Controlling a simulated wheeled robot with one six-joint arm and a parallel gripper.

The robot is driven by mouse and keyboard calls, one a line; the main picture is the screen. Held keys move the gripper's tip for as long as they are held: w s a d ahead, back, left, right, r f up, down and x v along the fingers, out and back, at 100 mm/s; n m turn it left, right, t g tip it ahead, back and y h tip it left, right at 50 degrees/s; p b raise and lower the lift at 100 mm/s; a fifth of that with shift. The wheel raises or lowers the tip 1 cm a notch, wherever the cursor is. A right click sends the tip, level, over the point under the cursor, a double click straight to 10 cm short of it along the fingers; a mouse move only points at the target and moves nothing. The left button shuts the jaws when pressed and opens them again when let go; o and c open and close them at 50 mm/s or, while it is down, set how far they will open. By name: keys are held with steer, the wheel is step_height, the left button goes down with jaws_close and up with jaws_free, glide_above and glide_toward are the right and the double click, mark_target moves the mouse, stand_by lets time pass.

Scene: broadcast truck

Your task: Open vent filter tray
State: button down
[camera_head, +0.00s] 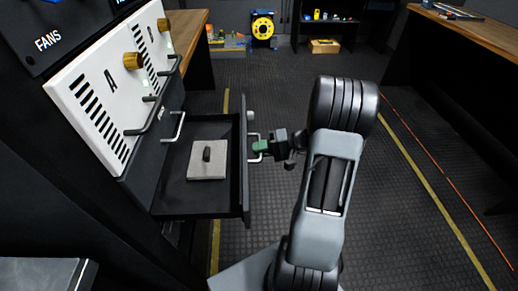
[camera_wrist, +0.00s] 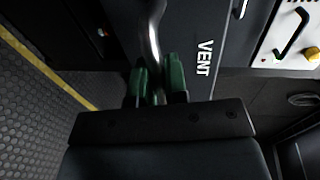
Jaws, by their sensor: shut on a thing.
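The vent filter tray (camera_head: 212,129) is a black drawer, pulled well out of the dark cabinet below the white fan panel in the head view. A light grey square filter pad (camera_head: 197,172) with a small dark knob lies in it. The tray's front, marked VENT (camera_wrist: 205,58), shows in the wrist view. My gripper (camera_head: 261,147) is at the tray's outer side. Its green fingers (camera_wrist: 156,82) are shut on the silver bar handle (camera_wrist: 152,32). The lower end of the handle is partly hidden between the fingers.
The white panel (camera_head: 98,88) has vent slots, brass knobs and bar handles. Another handle (camera_head: 179,127) sits on the cabinet face behind the tray. Wooden-topped benches stand at both sides. The dark floor (camera_head: 400,215) right of my arm is clear.

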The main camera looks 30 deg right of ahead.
steer(key=shift+s, duration=0.15)
steer(key=c, duration=1.2)
jaws_free()
steer(key=shift+d, duration=0.1)
steer(key=p+v, duration=0.1)
steer(key=v, duration=1.2)
steer(key=shift+s+d+r, duration=0.1)
steer(key=shift+d, duration=0.3)
